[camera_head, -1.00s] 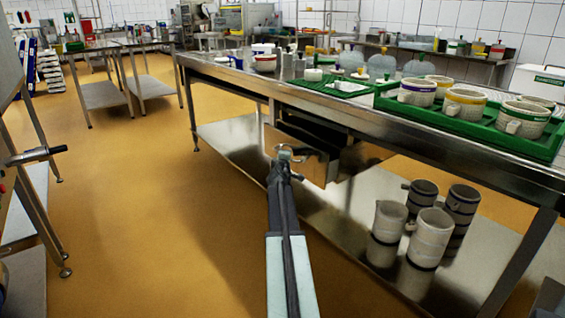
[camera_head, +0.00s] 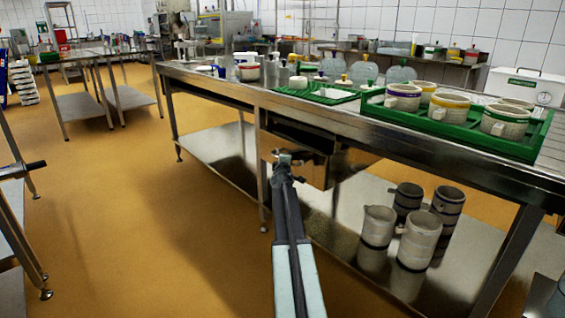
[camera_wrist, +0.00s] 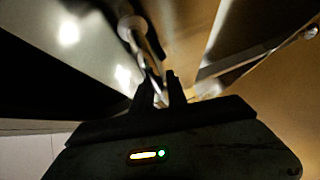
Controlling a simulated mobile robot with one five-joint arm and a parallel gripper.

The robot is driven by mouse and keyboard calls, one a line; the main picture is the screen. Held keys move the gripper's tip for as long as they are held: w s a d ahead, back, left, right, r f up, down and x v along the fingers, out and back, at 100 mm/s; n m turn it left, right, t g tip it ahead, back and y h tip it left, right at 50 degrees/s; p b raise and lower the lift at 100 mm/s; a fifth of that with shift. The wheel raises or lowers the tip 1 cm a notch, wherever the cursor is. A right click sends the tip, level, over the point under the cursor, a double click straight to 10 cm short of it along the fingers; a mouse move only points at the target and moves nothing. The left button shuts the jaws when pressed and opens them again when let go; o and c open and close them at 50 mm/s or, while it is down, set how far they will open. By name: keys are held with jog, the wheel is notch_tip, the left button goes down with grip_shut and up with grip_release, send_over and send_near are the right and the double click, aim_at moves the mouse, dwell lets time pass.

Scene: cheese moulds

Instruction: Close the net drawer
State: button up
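The steel drawer (camera_head: 313,170) sits under the worktop of the long steel table, and its front stands a little out from the table frame. Its contents are not visible in the head view. My gripper (camera_head: 285,158) is at the drawer front, at the left part of it. In the wrist view, a pale metal handle bar (camera_wrist: 137,35) runs down between the two fingertips of my gripper (camera_wrist: 160,88). The fingers are close together on either side of the bar and appear shut on it.
The long steel table (camera_head: 225,88) carries a green tray (camera_head: 460,135) with several cheese moulds. Several grey jugs (camera_head: 418,240) stand on its lower shelf. A table leg (camera_head: 262,190) is just left of my gripper. A steel cart (camera_head: 15,225) is at the left edge. The floor between is clear.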

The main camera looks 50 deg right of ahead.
jog(key=shift+w+a, duration=0.1)
jog(key=shift+w, duration=0.1)
jog(key=p+v, duration=0.1)
jog(key=v, duration=0.6)
jog(key=shift+s+a, duration=0.25)
jog(key=shift+a, duration=0.05)
jog(key=shift+r, duration=0.15)
